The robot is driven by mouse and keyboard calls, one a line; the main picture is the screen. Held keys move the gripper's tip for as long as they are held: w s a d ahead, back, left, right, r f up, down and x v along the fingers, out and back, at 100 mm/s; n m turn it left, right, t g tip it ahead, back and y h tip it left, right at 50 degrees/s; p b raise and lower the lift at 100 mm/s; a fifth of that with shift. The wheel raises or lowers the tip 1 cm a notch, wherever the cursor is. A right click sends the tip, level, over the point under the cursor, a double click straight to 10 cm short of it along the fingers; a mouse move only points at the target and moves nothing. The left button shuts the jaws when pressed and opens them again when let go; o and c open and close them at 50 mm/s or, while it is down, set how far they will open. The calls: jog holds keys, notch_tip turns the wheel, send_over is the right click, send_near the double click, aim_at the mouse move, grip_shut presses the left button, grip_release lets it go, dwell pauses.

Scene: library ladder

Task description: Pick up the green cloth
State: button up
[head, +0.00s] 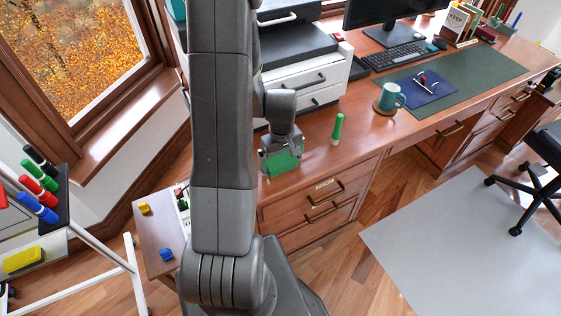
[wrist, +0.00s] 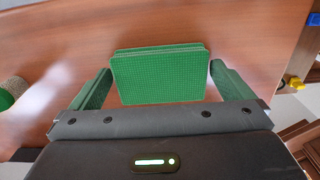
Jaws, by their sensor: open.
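The green cloth (wrist: 160,78) is a folded, flat-looking rectangle on the brown wooden desk top. In the wrist view it lies between the two fingers of my gripper (wrist: 160,88), with a small gap on each side. My gripper is open and holds nothing. In the head view my gripper (head: 282,165) is low over the near left part of the desk, and the cloth (head: 284,163) shows green at its fingers. My arm and gripper hide part of the cloth there.
A teal mug (head: 390,97) is farther right on the desk (head: 365,140). A small side table (head: 150,235) and a marker rack (head: 60,215) are at left.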

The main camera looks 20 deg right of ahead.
aim_at(282, 161)
jog(key=shift+f, duration=0.15)
jog(key=c, duration=0.8)
notch_tip(282, 161, up, 10)
dwell(0.3)
jog(key=shift+o, duration=1.4)
jog(key=shift+c, duration=0.5)
